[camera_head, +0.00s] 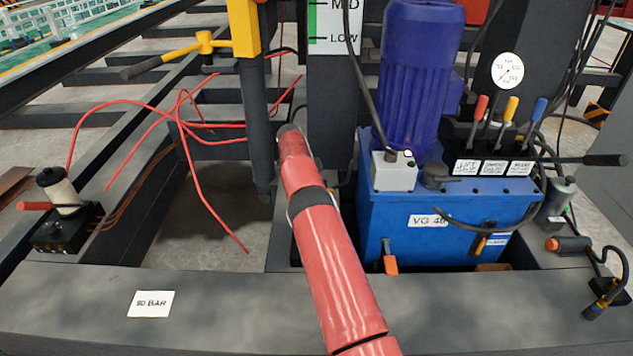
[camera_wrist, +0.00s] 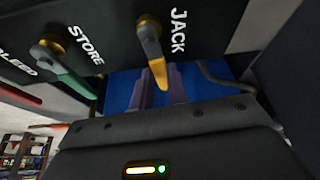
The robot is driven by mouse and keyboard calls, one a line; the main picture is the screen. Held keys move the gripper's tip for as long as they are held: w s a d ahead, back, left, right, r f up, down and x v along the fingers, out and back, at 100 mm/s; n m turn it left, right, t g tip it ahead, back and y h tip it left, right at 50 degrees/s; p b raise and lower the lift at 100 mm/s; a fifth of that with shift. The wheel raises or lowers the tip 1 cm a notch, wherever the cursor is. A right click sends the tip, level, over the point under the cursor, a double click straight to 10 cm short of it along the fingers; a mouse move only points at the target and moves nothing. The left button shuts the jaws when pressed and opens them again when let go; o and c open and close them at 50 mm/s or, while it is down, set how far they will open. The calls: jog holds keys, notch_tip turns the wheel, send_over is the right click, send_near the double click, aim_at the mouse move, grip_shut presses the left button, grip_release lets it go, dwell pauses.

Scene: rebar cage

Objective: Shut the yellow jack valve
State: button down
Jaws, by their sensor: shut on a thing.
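In the wrist view, the yellow jack valve lever (camera_wrist: 150,45) hangs from its round pivot on a dark panel, beside the white word JACK. It points down in the picture, with its tip between the two purplish fingers of my gripper (camera_wrist: 156,76). My gripper is shut on this lever; the exact contact is hard to see. In the head view my red arm reaches up the middle, and its far end hides the gripper. I cannot make out the jack valve there.
On the same panel, a green lever (camera_wrist: 68,72) sits by STORE, and a red lever (camera_wrist: 30,93) lies near BLEED. In the head view, a blue pump unit (camera_head: 385,225) with coloured levers stands right of my arm. Loose red hoses (camera_head: 190,150) hang to the left.

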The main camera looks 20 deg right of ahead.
jog(key=shift+s+a+m+p, duration=0.1)
jog(key=shift+m+p, duration=0.2)
jog(key=shift+m, duration=0.3)
jog(key=shift+s+g, duration=0.1)
jog(key=shift+g, duration=0.2)
jog(key=c, duration=1.4)
grip_release()
jog(key=shift+o, duration=0.2)
